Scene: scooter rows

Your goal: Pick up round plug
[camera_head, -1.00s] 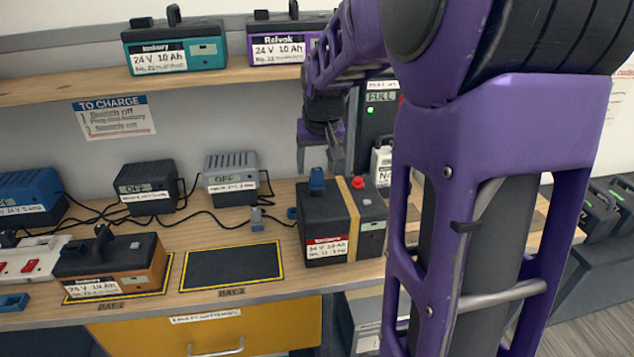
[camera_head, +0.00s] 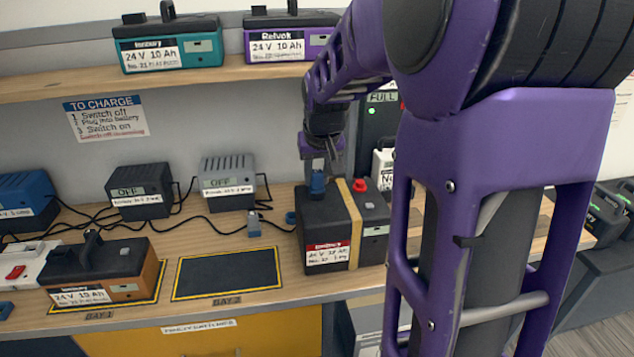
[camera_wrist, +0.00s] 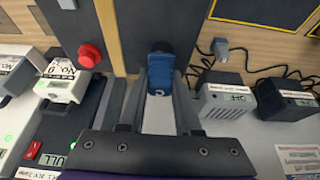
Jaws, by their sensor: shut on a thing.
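A blue plug (camera_head: 317,184) with a pale round mark stands upright on top of the black battery (camera_head: 325,222) with a yellow strap. My gripper (camera_head: 325,165) is over the battery's left part, with its fingers pointing down. In the wrist view the blue plug (camera_wrist: 160,68) sits between the two fingers of my gripper (camera_wrist: 160,88), which are shut on it. Its lower end is hard to make out, and it looks still at the battery top. A grey plug (camera_head: 255,221) lies on the bench to the left, apart from my gripper.
A red knob (camera_head: 359,184) stands on the battery right of the blue plug. Chargers (camera_head: 228,182) with black cables stand along the wall. An empty dark bay mat (camera_head: 228,272) lies left of the battery. An orange-and-black battery (camera_head: 105,268) stands further left. A shelf (camera_head: 60,90) runs above.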

